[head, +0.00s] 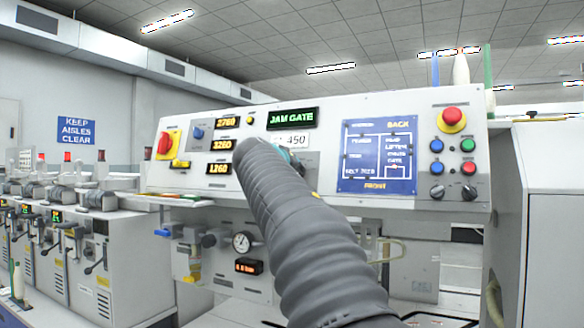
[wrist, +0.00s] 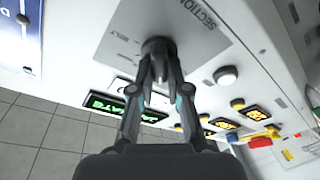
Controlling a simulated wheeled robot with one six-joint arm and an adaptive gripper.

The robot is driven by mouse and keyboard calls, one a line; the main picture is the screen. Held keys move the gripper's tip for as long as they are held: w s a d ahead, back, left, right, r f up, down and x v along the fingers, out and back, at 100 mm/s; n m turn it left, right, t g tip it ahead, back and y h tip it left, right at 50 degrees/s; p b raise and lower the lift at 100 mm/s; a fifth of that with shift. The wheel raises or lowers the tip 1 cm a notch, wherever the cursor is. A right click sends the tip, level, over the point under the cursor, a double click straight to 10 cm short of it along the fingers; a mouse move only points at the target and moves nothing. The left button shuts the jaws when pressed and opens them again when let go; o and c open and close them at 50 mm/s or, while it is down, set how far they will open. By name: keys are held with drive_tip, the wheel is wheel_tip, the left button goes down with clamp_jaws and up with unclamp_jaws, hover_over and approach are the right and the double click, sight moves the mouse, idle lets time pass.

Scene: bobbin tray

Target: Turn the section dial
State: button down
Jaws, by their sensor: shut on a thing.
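The section dial (wrist: 158,46) is a dark round knob on a grey plate (wrist: 197,40) lettered SECTION in the wrist view. My gripper (wrist: 159,66) is shut on it, with a fingertip on either side of the knob. The fingers cover part of the knob, and I cannot tell where its pointer stands. In the head view my grey arm hides the dial and most of the gripper. A green-lit display (head: 292,118) above reads JAM GATE; it also shows upside down in the wrist view (wrist: 125,107).
Right of my arm is a blue diagram panel (head: 377,188), then coloured buttons and a red mushroom button (head: 452,116). Orange number displays (head: 221,145) and a red-and-yellow switch (head: 166,143) sit left. A gauge (head: 242,242) hangs below the panel.

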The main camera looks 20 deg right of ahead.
idle(0.3)
drive_tip(key=c, duration=1.1)
unclamp_jaws()
drive_tip(key=shift+c, duration=0.2)
drive_tip(key=v, duration=1.2)
drive_tip(key=shift+a+n, duration=0.1)
drive_tip(key=shift+n, duration=0.2)
